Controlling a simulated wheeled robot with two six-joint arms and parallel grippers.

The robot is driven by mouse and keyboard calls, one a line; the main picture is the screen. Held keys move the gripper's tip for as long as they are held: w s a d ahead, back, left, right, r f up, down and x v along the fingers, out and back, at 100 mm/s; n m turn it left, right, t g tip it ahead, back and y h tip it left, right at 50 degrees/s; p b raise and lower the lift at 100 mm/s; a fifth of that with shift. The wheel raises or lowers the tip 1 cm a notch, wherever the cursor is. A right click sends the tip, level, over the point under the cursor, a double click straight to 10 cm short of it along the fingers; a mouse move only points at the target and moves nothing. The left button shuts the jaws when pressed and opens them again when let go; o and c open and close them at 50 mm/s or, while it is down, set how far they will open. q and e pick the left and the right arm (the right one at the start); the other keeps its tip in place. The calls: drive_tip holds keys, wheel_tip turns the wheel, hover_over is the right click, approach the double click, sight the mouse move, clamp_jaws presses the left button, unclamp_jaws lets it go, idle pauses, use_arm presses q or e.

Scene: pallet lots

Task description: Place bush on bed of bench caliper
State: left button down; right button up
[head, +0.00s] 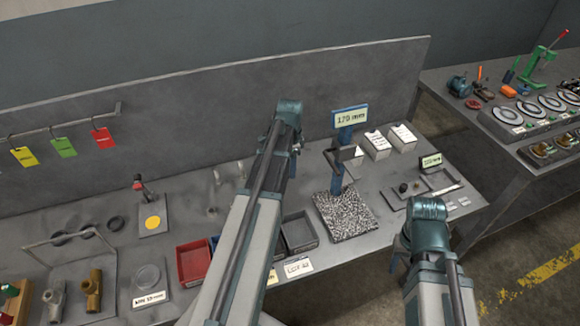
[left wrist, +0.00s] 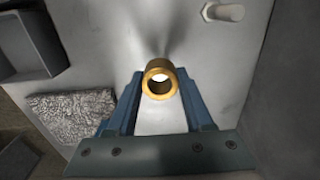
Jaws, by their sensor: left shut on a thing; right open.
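My left gripper (left wrist: 159,80) is shut on a brass-coloured bush (left wrist: 160,64), a short hollow ring seen end-on in the left wrist view. The bench caliper (head: 347,118), a blue post with a "179 mm" display, stands to the right of my left wrist. A speckled slab (head: 345,213) lies in front of the post and also shows at the left of the left wrist view (left wrist: 72,108), apart from the bush. My right gripper (head: 410,240) is open near the bench front, its fingers mostly hidden.
Red (head: 194,262) and grey (head: 299,232) bins stand at the bench front beside my left arm. A shallow tray (head: 442,181) with small parts lies right of the slab. The back panel (head: 200,110) closes the rear.

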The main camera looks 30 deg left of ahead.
use_arm(q)
wheel_tip(320, 180, up, 6)
drive_tip(key=p, duration=0.4)
drive_tip(key=shift+f, duration=0.2)
